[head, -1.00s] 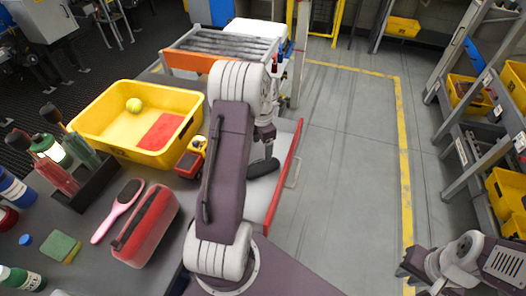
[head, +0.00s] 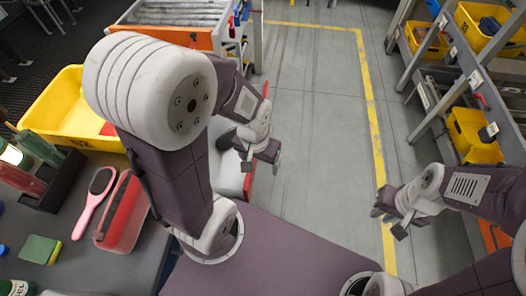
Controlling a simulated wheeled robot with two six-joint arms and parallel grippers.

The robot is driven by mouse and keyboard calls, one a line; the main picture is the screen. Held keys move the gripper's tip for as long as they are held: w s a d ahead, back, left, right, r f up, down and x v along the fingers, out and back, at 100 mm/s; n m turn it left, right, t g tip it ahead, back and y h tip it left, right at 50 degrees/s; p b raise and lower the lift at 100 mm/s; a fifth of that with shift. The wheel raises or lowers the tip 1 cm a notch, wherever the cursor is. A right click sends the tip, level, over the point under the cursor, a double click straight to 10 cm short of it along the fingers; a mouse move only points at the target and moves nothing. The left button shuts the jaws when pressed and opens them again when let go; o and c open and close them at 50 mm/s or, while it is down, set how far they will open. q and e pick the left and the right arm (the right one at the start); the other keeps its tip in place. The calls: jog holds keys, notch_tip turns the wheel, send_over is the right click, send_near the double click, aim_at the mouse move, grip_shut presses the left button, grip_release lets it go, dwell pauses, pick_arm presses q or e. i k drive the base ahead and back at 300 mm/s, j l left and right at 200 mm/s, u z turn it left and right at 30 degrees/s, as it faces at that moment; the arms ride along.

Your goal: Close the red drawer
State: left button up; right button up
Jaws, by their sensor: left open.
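The red drawer (head: 249,184) stands pulled out from the workbench. Its red front edge and part of its pale inside show behind my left arm, which hides much of the rest. My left gripper (head: 262,163) is open, with its fingers pointing down by the drawer's red front in the picture. I cannot tell whether it touches the drawer. My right gripper (head: 388,220) looks open and empty, over the floor to the right, well away from the drawer.
A yellow bin (head: 58,101), a pink brush (head: 87,209), a red case (head: 124,213) and a green sponge (head: 40,249) are on the workbench (head: 100,270). A roller conveyor (head: 170,15) stands behind. Shelving with yellow bins (head: 474,136) is at right. The floor between is clear.

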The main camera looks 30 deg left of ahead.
aim_at(227, 180)
jog(key=u, duration=0.35)
jog(key=i+u, duration=0.15)
jog(key=u, duration=0.2)
jog(key=l+u, duration=0.1)
jog(key=u, duration=0.3)
